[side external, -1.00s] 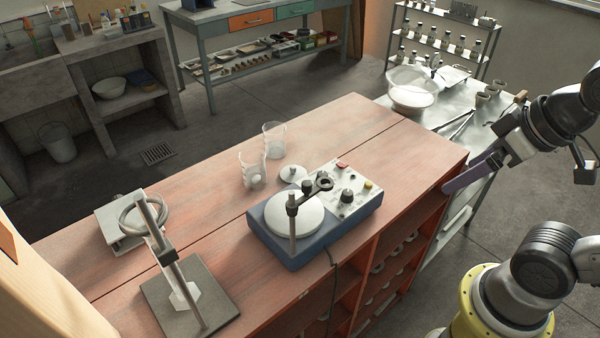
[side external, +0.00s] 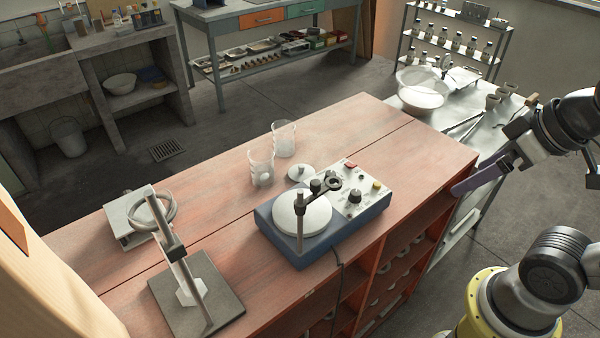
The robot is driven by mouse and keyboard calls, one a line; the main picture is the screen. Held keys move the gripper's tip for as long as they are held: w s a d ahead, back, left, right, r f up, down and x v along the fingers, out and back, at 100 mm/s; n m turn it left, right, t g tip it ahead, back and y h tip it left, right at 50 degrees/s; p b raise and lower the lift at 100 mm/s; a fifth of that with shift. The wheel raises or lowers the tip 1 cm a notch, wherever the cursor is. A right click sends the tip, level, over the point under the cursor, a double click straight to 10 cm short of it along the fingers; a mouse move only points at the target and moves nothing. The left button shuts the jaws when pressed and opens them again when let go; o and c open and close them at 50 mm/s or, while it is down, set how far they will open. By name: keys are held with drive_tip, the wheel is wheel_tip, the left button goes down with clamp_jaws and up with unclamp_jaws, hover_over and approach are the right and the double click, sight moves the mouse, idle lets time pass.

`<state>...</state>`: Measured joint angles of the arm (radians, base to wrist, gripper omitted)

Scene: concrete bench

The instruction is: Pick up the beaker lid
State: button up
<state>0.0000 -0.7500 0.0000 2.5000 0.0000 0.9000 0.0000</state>
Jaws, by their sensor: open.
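The beaker lid (side external: 300,173) is a small pale disc with a knob on top. It lies on the red-brown wooden bench top, behind the blue hotplate stirrer and to the right of the nearer glass beaker (side external: 261,168). A second glass beaker (side external: 284,138) stands just behind. Both beakers are upright and open at the top. My gripper (side external: 480,181) is at the right, by the bench's right end, well apart from the lid. It is open, with nothing visible in it; the gap between its fingers is hard to see from this side.
The blue stirrer (side external: 330,232) with a white round plate, rod and clamp stands in front of the lid. A retort stand (side external: 215,300) and a grey device with a coiled tube (side external: 135,222) are at left. A metal table (side external: 440,112) with a glass bowl (side external: 421,92) adjoins at right.

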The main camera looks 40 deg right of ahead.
drive_tip(key=shift+c, duration=0.2)
drive_tip(key=c, duration=0.7)
